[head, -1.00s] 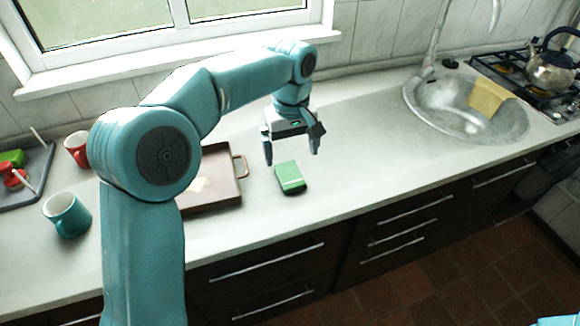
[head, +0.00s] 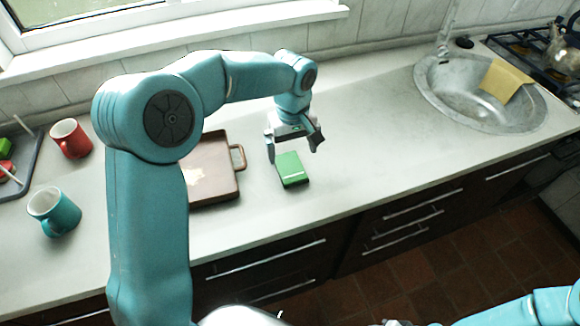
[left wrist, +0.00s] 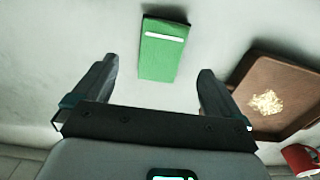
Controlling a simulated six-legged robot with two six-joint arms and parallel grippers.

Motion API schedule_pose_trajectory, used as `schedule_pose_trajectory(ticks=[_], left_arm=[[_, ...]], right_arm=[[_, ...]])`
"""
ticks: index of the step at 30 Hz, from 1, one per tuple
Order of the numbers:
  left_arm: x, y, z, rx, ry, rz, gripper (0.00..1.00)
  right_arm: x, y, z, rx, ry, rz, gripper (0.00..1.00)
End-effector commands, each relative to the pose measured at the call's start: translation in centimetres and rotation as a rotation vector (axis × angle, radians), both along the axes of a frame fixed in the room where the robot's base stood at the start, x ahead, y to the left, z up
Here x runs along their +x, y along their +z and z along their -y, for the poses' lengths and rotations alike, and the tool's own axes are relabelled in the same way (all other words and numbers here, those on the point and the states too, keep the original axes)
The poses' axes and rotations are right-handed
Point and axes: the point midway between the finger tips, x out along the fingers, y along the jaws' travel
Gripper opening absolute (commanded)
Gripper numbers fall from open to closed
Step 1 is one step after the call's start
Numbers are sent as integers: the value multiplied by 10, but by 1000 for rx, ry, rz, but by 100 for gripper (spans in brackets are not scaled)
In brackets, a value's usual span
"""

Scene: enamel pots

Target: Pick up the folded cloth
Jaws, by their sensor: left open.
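The folded cloth (head: 292,170) is a small green block with a white stripe, lying on the light worktop to the right of the brown tray. It also shows in the left wrist view (left wrist: 160,58), beyond and between the fingertips. My left gripper (head: 294,152) is open and empty, just above the cloth and toward its far side. In the left wrist view both fingers of the left gripper (left wrist: 158,66) are spread wider than the cloth, with no visible contact. My right arm shows at the bottom right of the head view; its gripper is out of frame.
The brown tray (head: 221,140), with its handle toward the cloth, is close on the left. A red mug (head: 70,139), a teal mug (head: 54,212) and a dark rack (head: 38,163) stand farther left. The sink (head: 470,108) holds a yellow cloth (head: 505,80). Worktop right of the cloth is clear.

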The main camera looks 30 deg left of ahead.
Motion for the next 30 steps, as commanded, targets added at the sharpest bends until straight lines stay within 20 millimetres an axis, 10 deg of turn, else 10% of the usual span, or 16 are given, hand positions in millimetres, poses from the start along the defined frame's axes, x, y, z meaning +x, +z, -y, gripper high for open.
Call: schedule_pose_trajectory(ticks=[24, 30], left_arm=[[4, -70, -6, 0, 0, 0, 99], [4, -70, -6, 0, -1, 0, 39]], right_arm=[[0, 9, 0, 0, 0, 0, 43], [0, 9, 0, 0, 0, 0, 43]])
